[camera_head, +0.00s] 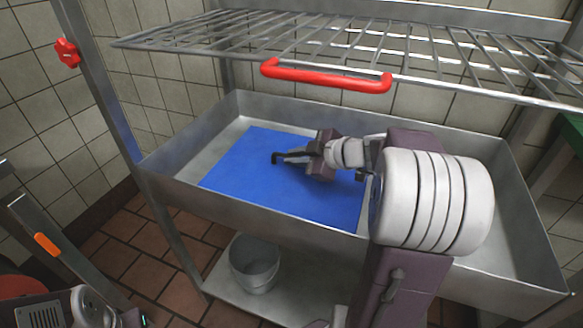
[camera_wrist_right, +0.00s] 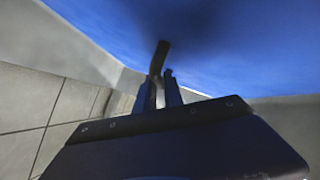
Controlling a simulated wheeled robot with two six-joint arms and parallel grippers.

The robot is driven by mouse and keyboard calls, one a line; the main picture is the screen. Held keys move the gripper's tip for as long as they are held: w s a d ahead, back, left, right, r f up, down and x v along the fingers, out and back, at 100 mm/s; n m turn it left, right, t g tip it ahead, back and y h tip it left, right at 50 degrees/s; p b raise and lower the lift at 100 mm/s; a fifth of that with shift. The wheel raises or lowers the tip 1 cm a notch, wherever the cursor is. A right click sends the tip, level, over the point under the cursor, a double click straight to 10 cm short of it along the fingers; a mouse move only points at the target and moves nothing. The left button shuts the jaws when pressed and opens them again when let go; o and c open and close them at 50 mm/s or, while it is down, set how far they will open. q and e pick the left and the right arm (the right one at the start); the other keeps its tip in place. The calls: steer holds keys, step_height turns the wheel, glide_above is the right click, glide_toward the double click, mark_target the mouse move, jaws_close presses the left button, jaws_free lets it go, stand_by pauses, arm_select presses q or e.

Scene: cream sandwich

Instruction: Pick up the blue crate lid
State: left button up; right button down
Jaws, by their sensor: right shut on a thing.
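The blue crate lid (camera_head: 235,165) is a flat blue sheet inside the metal basin, its near edge meeting the line of the basin's front rim. My right gripper (camera_head: 281,158) reaches in from the right over the lid's middle and is shut on the lid. In the right wrist view the two dark fingers (camera_wrist_right: 165,68) are close together against the blue lid (camera_wrist_right: 235,45), which fills the upper part. The exact grip point is dark and hard to make out. My arm hides part of the lid's right side. My left gripper is not in view.
The metal basin (camera_head: 530,225) has raised walls around the lid. A wire rack (camera_head: 300,38) with a red handle (camera_head: 325,82) hangs above it. A grey bucket (camera_head: 254,265) stands on the lower shelf. Tiled walls stand behind.

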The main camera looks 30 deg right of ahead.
step_height(320, 180, up, 4)
steer(key=shift+r+p, duration=0.1)
steer(key=shift+p, duration=0.65)
steer(key=v, duration=1.3)
steer(key=shift+s+r, duration=0.15)
steer(key=shift+d, duration=0.15)
